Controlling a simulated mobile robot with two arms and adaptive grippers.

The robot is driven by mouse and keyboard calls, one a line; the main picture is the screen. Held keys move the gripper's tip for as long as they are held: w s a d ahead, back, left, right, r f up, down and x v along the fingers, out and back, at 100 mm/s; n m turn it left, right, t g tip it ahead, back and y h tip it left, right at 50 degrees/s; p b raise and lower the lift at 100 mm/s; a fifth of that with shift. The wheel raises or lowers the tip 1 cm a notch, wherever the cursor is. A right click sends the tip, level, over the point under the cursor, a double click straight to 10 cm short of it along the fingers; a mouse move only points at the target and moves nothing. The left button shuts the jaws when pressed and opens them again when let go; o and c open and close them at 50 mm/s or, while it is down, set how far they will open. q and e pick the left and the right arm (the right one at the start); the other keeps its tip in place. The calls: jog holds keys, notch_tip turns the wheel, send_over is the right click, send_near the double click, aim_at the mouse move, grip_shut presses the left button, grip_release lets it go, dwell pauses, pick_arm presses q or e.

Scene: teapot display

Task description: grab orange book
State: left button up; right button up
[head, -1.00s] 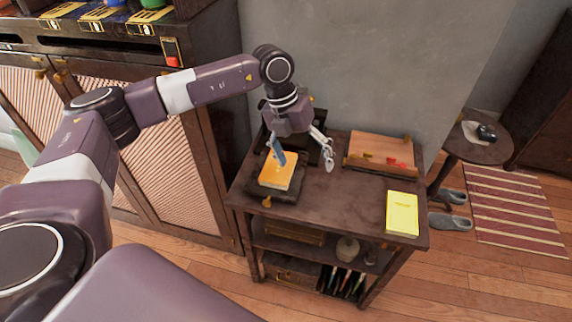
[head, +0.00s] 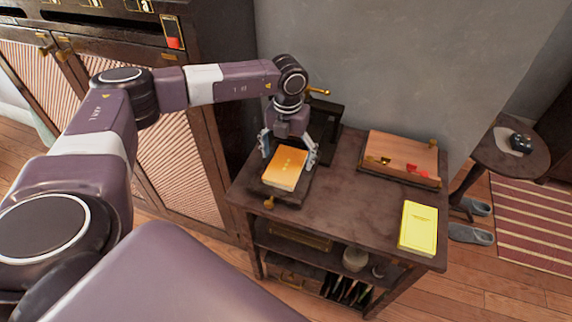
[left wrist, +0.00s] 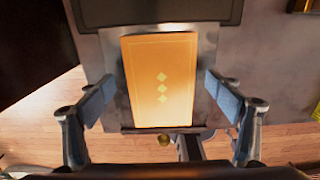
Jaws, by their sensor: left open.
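The orange book (head: 286,168) lies flat on a small dark stand (head: 293,196) at the left of the dark side table. My left gripper (head: 289,160) is open at the far end of the book, its blue-padded fingers apart on either side. In the left wrist view the orange book (left wrist: 160,80) lies between the open fingers of my left gripper (left wrist: 166,98), with gaps on both sides; neither finger seems to touch it. My right gripper does not show.
A yellow book (head: 418,228) lies at the table's right front corner. A wooden slanted box (head: 400,155) with small red items stands at the back right. The table's middle (head: 345,200) is clear. A grey wall rises behind, and a cabinet stands at the left.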

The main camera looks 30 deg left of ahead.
pick_arm(q)
jog(key=shift+f, duration=0.15)
jog(key=c, duration=1.3)
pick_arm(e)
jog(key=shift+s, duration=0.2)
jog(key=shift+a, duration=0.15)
